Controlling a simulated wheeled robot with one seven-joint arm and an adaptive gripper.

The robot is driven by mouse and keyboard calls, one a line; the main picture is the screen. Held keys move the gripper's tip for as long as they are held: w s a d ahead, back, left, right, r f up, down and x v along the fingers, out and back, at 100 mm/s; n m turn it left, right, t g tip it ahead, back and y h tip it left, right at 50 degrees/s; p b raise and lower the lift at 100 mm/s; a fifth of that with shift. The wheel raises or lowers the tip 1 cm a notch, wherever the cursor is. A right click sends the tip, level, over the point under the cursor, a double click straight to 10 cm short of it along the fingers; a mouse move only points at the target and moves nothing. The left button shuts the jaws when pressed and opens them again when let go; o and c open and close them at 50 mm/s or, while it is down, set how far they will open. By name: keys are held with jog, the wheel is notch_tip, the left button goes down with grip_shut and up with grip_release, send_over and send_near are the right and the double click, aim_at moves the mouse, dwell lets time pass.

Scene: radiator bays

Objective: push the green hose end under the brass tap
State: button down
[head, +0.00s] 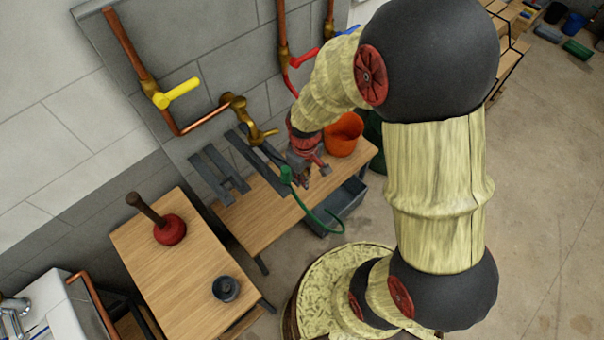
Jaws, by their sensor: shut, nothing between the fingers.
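The brass tap (241,112) sticks out from the wall on a copper pipe, with its spout pointing down over the bench. The green hose end (287,174) is at the front of the dark slatted rack on the bench, below and to the right of the tap in the picture. The green hose (318,217) hangs from it in a curve past the bench's front edge. My gripper (314,171) is shut and empty, close to the right of the hose end. I cannot tell whether they touch.
Dark grey slats (213,171) stand on the wooden bench (262,218). An orange bucket (343,134) is just right of my gripper. A grey bin (342,205) sits below. A red plunger (170,229) and a dark round dish (226,289) occupy the nearer table (186,276).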

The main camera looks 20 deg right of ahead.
jog(key=w+a+f, duration=0.1)
jog(key=w+f, duration=0.2)
jog(key=f, duration=0.3)
jog(key=shift+w+a+f, duration=0.15)
jog(key=shift+w+f, duration=0.1)
jog(key=shift+w, duration=0.05)
jog(key=w+a+b, duration=0.1)
jog(key=w+a, duration=0.3)
jog(key=w, duration=0.8)
jog(key=shift+w+b, duration=0.2)
jog(key=shift+b, duration=0.1)
